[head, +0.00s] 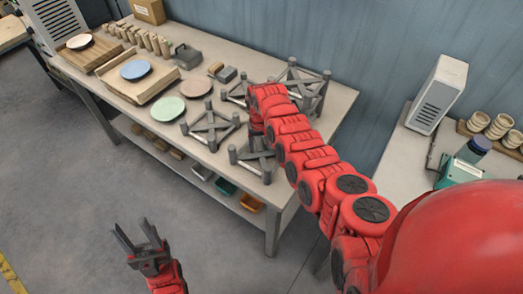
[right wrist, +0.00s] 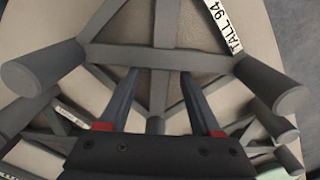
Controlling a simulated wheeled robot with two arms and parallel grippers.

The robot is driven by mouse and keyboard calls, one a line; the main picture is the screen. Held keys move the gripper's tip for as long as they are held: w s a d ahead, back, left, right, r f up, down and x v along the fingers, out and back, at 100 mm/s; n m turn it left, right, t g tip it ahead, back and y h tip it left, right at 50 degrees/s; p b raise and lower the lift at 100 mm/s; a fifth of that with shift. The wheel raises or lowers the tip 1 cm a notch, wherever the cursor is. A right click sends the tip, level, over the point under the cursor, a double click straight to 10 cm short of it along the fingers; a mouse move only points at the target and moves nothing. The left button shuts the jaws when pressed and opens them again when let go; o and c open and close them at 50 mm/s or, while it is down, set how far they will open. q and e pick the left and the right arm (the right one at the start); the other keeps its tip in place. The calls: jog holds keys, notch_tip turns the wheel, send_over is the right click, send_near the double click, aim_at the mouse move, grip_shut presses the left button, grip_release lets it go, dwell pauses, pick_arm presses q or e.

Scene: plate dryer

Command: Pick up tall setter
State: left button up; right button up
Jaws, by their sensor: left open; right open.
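The tall setter (right wrist: 110,53) is a grey frame with round posts and crossing bars, and its white label reads "TALL 94". It fills the upper part of the right wrist view. My right gripper (right wrist: 160,75) is open, with one finger on each side of a bar running away from the camera; contact cannot be told. In the head view my right arm reaches over the grey setters on the table and hides its own fingertips. A large setter (head: 325,82) stands at the table's back right corner. My left gripper (head: 138,240) is open and empty over the floor.
Other grey setters (head: 210,130) stand close by on the table (head: 333,100). A green plate (head: 168,108), pink plate (head: 196,86) and blue plate (head: 136,69) lie further left. A second table at right holds a grey box (head: 437,95) and several cups.

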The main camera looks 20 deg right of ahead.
jog(key=shift+f, duration=0.1)
grip_shut()
dwell(0.3)
dwell(1.1)
